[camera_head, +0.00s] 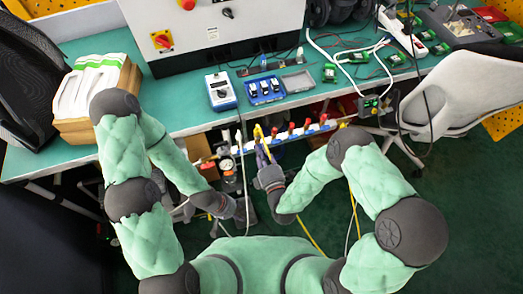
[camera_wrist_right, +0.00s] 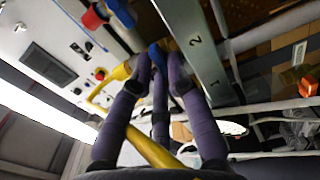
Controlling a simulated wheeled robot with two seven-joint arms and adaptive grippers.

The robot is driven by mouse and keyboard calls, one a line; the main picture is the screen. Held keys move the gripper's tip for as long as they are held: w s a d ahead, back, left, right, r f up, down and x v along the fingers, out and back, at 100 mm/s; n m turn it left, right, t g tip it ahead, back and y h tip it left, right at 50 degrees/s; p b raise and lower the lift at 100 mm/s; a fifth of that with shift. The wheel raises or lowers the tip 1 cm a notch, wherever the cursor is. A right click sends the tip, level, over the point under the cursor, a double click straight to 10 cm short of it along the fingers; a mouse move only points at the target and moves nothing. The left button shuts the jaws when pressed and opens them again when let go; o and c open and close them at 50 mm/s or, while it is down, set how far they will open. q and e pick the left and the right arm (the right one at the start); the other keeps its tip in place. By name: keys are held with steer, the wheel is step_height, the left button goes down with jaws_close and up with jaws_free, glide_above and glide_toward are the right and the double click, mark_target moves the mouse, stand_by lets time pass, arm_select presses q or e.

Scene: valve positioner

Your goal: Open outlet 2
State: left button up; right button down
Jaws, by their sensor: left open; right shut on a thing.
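The outlet row (camera_head: 300,133) runs under the bench's front edge, with several red and white handles. In the wrist view the pale rail (camera_wrist_right: 196,48) carries the numbers 2 and 1. The purple fingers of my right gripper (camera_wrist_right: 160,65) are closed at a yellow valve part (camera_wrist_right: 122,71) with a blue piece (camera_wrist_right: 156,53), beside the number 2. The fingers hide much of the grip. In the head view my right gripper (camera_head: 263,152) reaches up to the row's left part. My left gripper (camera_head: 244,212) is open, lower down and apart from the row; its fingers are hard to make out.
The green bench (camera_head: 180,104) carries a large grey cabinet (camera_head: 210,35), a blue-based meter (camera_head: 221,92) and a blue tray (camera_head: 265,89). A gauge (camera_head: 226,164) stands left of my right gripper. Cables hang below the bench. A grey chair (camera_head: 460,95) is at right.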

steer(key=shift+m, duration=0.3)
steer(key=shift+d+f+m+b, duration=0.15)
steer(key=shift+m+b, duration=0.3)
steer(key=shift+m, duration=3.85)
steer(key=shift+d+f+m+b, duration=0.1)
steer(key=shift+m+b, duration=0.3)
steer(key=shift+m, duration=3.9)
steer(key=c, duration=1.2)
jaws_free()
